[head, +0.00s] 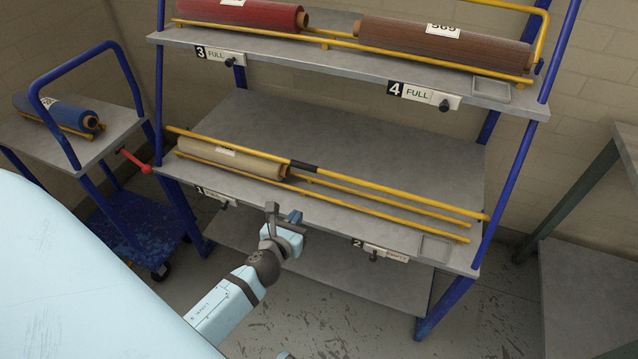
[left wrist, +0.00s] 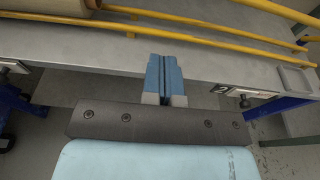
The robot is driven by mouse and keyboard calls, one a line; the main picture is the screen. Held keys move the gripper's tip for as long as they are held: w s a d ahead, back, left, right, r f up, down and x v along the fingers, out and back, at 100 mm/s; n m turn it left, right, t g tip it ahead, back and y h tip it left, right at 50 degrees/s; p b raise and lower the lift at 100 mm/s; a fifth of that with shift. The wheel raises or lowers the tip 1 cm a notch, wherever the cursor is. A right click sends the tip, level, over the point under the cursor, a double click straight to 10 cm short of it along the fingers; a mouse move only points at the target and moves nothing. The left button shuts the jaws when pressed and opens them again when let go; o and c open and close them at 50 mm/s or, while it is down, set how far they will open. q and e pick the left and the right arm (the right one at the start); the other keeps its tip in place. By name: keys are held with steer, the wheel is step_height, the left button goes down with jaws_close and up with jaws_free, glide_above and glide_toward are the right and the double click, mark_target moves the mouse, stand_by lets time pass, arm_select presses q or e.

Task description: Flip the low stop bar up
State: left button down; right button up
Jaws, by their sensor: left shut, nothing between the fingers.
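The low stop bar (head: 395,192) is a long yellow bar with a dark grip sleeve (head: 303,167). It lies low along the lower shelf (head: 400,140), in front of a beige roll (head: 230,158). A yellow bar also crosses the top of the left wrist view (left wrist: 200,38). My left gripper (head: 285,216) is in front of the shelf's front edge, below the grip sleeve and apart from the bar. It is shut and empty; its blue fingers (left wrist: 164,72) point toward the shelf in the left wrist view. My right gripper is not in view.
The upper shelf (head: 350,68) holds a red roll (head: 240,14) and a brown roll (head: 445,42). Numbered tags and dark knobs line the shelf fronts. A blue trolley (head: 100,150) with a blue roll stands left. The lower shelf's right part carries no roll.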

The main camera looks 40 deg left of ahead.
mark_target(309, 167)
arm_select(q)
steer(key=b+x, duration=0.1)
steer(key=x, duration=0.9)
steer(key=shift+w+a+r, duration=0.2)
steer(key=shift+w+r, duration=0.5)
steer(key=shift+w, duration=0.3)
steer(key=shift+w+a+r, duration=0.15)
steer(key=shift+w+r, duration=0.25)
steer(key=shift+w, duration=0.2)
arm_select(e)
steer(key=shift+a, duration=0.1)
arm_select(q)
steer(key=shift+r, duration=0.1)
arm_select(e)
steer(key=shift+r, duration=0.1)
